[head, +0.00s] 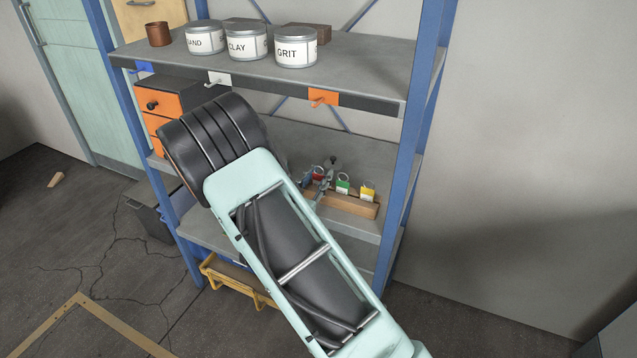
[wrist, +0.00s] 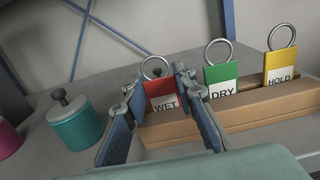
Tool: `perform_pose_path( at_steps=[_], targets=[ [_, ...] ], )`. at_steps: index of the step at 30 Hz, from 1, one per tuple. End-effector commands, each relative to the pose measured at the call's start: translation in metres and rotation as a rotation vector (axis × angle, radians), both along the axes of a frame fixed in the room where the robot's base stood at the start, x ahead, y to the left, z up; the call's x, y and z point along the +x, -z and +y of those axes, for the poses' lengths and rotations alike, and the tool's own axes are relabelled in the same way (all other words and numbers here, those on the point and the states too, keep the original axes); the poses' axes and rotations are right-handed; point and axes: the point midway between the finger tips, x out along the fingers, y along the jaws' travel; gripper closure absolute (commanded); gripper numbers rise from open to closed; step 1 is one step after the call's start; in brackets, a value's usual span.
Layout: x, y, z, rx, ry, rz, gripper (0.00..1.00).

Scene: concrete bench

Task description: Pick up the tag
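Three tags with metal rings stand upright in a slotted wooden block (wrist: 246,111) in the wrist view. The red tag (wrist: 161,90) reads WET, the green tag (wrist: 219,74) DRY and the yellow tag (wrist: 280,65) HOLD. My gripper (wrist: 153,84) is open, with one finger on each side of the red tag; I cannot tell whether either finger touches it. In the head view my gripper (head: 320,180) is at the left end of the block, partly covering the red tag. The green tag (head: 342,186) and yellow tag (head: 367,191) show there to its right.
A teal lidded jar (wrist: 77,126) and a pink jar (wrist: 8,138) stand left of my gripper. The upper shelf (head: 370,68) overhangs, with hooks on its front edge. A blue upright (head: 405,150) stands right of the block.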

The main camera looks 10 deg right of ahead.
Motion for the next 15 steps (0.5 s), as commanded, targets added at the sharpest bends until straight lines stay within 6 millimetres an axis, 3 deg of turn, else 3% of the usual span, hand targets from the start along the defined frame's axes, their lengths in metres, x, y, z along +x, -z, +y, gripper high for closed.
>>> perform_pose_path(
  at_steps=[15],
  targets=[
    [0.0000, -0.0082, 0.0001, 0.001, 0.000, -0.001, 0.87]
  ],
)
